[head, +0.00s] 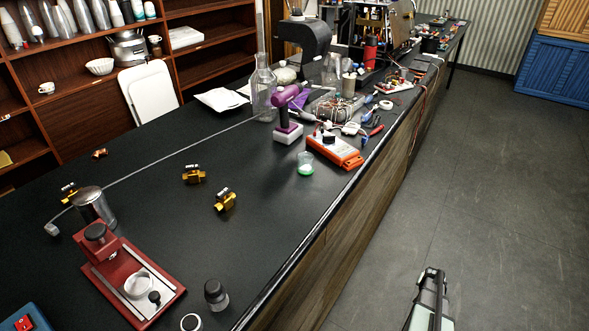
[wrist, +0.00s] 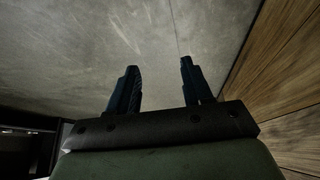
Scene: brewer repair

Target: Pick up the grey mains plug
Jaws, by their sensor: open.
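The grey mains plug (head: 52,229) appears to be the small pale piece on the black bench top at the left, beside the metal cylinder of the red brewer. A grey cable (head: 150,176) runs from near it diagonally across the bench toward the glass bottle. My gripper (head: 432,274) is off the bench, over the floor at the lower right, far from the plug. In the wrist view my gripper (wrist: 158,68) has its two dark fingers apart with nothing between them. The plug is not in the wrist view.
The red brewer (head: 131,280) stands at the bench's near left. Brass valves (head: 194,174) lie mid-bench. A small beaker (head: 306,164), an orange box (head: 334,150) and a purple tool (head: 288,105) stand farther right. The bench's front edge (head: 318,240) lies between my gripper and the plug.

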